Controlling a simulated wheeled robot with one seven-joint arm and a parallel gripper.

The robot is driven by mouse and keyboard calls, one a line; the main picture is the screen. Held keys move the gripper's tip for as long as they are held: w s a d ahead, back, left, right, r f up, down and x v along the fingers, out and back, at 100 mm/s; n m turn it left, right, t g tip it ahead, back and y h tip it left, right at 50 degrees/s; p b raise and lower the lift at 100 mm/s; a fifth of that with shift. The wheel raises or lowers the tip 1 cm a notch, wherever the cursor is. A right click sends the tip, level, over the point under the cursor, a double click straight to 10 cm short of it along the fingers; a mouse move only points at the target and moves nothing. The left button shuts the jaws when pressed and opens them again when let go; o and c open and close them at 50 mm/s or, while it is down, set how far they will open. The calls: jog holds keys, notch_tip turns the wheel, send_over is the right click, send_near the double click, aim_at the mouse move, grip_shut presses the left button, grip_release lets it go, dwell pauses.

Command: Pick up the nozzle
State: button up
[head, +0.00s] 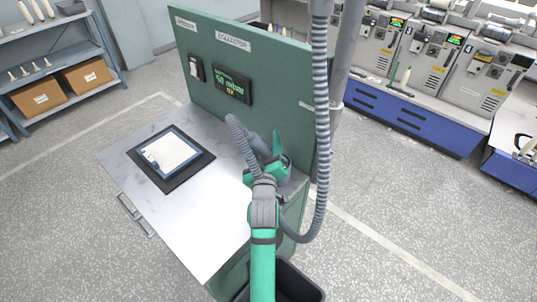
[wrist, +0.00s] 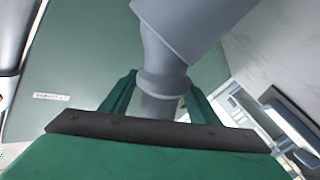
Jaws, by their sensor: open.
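The nozzle is a smooth grey piece with a wide upper body (wrist: 185,25) and a narrower collared neck (wrist: 162,85). In the wrist view its neck lies between the two green fingers of my gripper (wrist: 160,88), which are open on either side of it. Its lower end is hidden behind the gripper body. In the head view my gripper (head: 277,155) is at the right end of the workbench, close to the green panel. A grey ribbed hose (head: 241,138) bends beside it, and my arm hides much of the nozzle there.
The green collector panel (head: 205,50) with a lit display (head: 231,84) stands behind the bench (head: 205,205). A blue-framed white tray (head: 172,152) lies on a black mat to the left. A long ribbed hose (head: 321,110) hangs at the right. A dark bin (head: 298,285) is below.

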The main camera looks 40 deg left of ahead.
jog(key=shift+w+a, duration=0.15)
jog(key=shift+w, duration=0.05)
jog(key=c, duration=1.3)
jog(key=shift+r, duration=0.1)
